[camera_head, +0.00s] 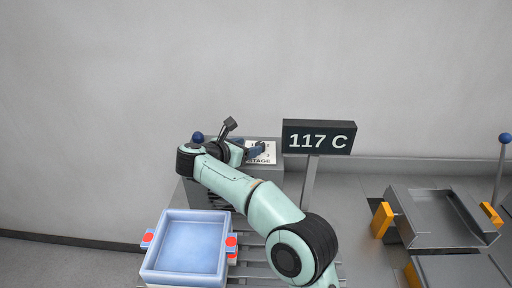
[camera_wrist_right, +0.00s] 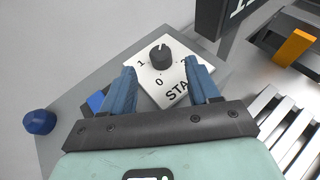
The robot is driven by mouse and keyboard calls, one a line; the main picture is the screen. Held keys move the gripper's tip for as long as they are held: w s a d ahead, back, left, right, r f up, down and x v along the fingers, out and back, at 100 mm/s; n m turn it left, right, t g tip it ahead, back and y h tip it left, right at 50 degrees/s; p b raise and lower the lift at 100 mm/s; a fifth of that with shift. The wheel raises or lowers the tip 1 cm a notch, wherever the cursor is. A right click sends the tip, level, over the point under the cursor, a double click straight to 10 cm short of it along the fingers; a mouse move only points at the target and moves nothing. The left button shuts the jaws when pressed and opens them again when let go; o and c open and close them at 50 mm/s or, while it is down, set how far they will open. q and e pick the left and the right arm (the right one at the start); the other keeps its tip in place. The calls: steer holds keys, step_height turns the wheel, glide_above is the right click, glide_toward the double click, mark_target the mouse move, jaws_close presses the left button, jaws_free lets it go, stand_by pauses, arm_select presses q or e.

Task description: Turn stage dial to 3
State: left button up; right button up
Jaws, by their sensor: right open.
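The stage dial (camera_wrist_right: 162,56) is a black round knob on a white plate (camera_wrist_right: 152,82) in the right wrist view. In the head view the right gripper (camera_head: 254,149) is over the plate marked STAGE (camera_head: 264,160), and the knob cannot be made out there. My left gripper is out of view.
A dark display (camera_head: 318,138) reading 117 C stands on a post right of the dial. A blue knob (camera_wrist_right: 39,121) is on the panel's left. A blue tray (camera_head: 186,245) sits on rollers in front. A grey metal tray (camera_head: 440,218) with orange handles is at right.

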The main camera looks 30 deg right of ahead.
steer(key=v, duration=0.5)
steer(key=shift+a+r, duration=0.1)
steer(key=shift+a, duration=0.15)
